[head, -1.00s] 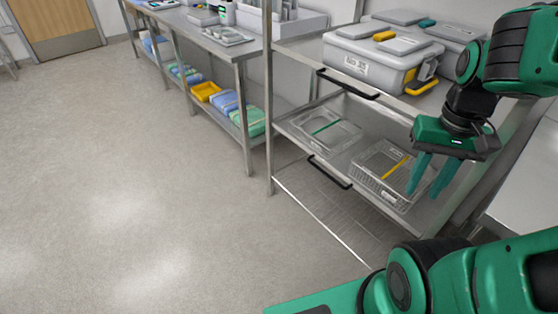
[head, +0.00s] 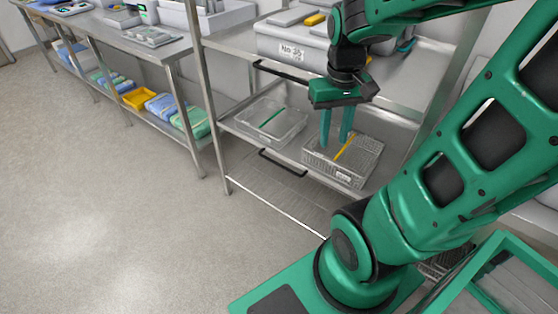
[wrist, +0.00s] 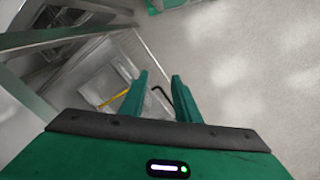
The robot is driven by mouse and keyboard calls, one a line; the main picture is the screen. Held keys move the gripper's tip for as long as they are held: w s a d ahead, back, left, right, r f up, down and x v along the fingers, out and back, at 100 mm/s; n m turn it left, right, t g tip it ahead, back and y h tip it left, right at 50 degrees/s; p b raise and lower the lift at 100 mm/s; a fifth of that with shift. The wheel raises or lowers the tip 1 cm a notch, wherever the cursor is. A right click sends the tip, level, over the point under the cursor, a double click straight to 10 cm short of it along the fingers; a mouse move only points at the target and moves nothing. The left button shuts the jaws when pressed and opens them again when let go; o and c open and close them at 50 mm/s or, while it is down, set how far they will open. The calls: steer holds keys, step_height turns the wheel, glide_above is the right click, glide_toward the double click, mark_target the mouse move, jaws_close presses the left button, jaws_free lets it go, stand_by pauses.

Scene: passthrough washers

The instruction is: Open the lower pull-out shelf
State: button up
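The lower pull-out shelf (head: 238,131) is a metal tier in the rack and carries two clear baskets. Its black bar handle (head: 282,164) is on the front edge, left of centre. The shelf looks pushed in. My gripper (head: 336,142) is open and empty, pointing down, in front of the right basket in the head view. In that picture it is up and to the right of the handle, apart from it. In the wrist view a dark curved bar, likely the handle (wrist: 160,92), shows between or just beyond the fingertips.
The left basket (head: 268,121) has a green strip, the right basket (head: 343,158) a yellow one. Above is an upper shelf with its own black handle (head: 281,72) and a grey case (head: 283,45). A rack post (head: 208,95) stands left. The floor (head: 120,210) in front is clear.

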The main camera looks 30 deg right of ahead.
steer(key=w+f+n, duration=0.3)
steer(key=w+f, duration=0.1)
steer(key=w, duration=0.7)
steer(key=n+h, duration=0.1)
steer(key=n, duration=0.4)
glide_above(278, 164)
steer(key=a, duration=0.2)
step_height(278, 164, down, 21)
steer(key=shift+t, duration=0.3)
steer(key=f, duration=0.3)
steer(key=d+f, duration=0.1)
steer(key=f, duration=0.2)
steer(key=d+f, duration=0.1)
steer(key=f, duration=0.2)
steer(key=shift+f, duration=0.3)
